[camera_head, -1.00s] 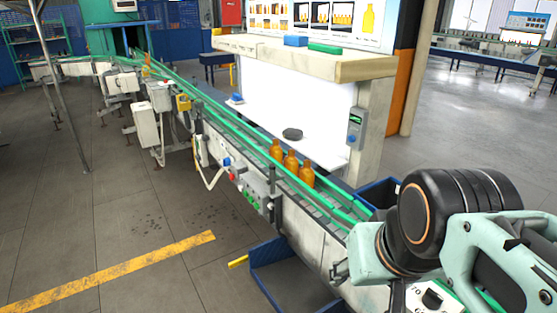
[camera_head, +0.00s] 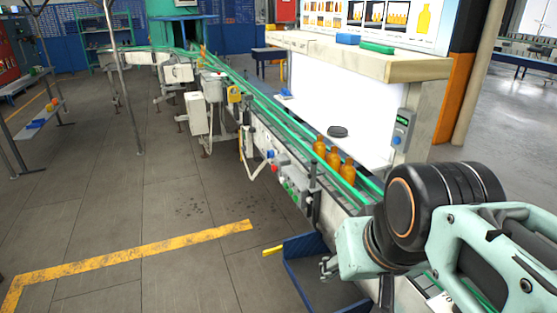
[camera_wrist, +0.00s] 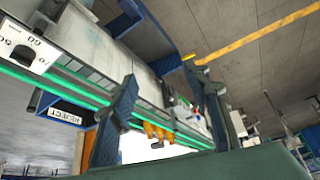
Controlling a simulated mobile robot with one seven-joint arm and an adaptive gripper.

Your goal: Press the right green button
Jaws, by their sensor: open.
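A small grey control box (camera_head: 294,189) with green buttons is mounted on the near side of the conveyor (camera_head: 262,130). The buttons are too small to tell apart clearly. A red button and a blue button (camera_head: 271,154) sit on the conveyor side just left of it. My gripper (camera_head: 327,267) is low and to the right of the control box, apart from it. In the wrist view my gripper (camera_wrist: 165,88) shows two separated fingers with nothing held between them. The green buttons cannot be made out in the wrist view.
Amber bottles (camera_head: 333,160) stand on the conveyor behind the control box. A blue bin (camera_head: 305,247) with a yellow handle is on the floor below my gripper. A lit inspection booth (camera_head: 345,95) stands behind the conveyor.

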